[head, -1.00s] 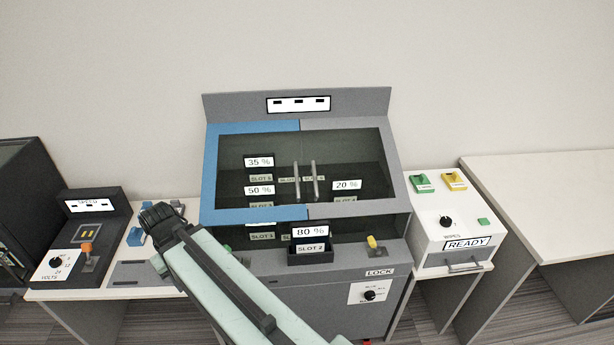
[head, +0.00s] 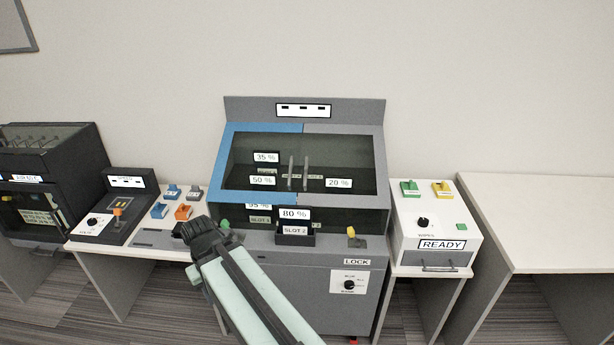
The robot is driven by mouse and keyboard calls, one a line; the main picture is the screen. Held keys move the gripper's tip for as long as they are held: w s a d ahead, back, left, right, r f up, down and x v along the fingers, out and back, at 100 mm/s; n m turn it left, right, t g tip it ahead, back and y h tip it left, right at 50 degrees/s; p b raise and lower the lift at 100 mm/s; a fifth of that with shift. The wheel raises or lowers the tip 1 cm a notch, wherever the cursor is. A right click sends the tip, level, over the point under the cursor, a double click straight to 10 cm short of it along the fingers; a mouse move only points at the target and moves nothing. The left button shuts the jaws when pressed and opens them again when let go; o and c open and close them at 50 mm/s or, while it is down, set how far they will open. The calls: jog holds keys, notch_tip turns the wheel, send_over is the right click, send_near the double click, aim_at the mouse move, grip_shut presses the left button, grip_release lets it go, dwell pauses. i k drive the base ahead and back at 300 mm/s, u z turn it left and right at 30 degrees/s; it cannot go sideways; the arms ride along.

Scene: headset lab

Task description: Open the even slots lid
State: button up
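A grey cabinet (head: 275,262) stands in the middle with two glass lids side by side, both looking shut. The right lid has a grey frame (head: 381,172) and an upright bar handle (head: 307,172); a 20 % label shows behind its glass. The left lid has a blue frame (head: 222,168) and its own handle (head: 291,170); 35 % and 50 % labels show behind it. A box marked slot 2 (head: 295,229), reading 80 %, sits at the front below the lids. My gripper (head: 199,233) is in front of the cabinet's lower left, apart from both handles; its fingers are not clear.
A yellow-tipped lever (head: 352,237) and a lock dial (head: 349,284) are on the cabinet's right front. A white wipes box (head: 436,229) stands to the right. A voltage box (head: 117,206) and several small coloured blocks lie left. A bare table (head: 540,205) is at far right.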

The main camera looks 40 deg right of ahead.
aim_at(382, 201)
jog(key=z, duration=0.15)
jog(key=i, duration=0.9)
jog(key=u, duration=0.1)
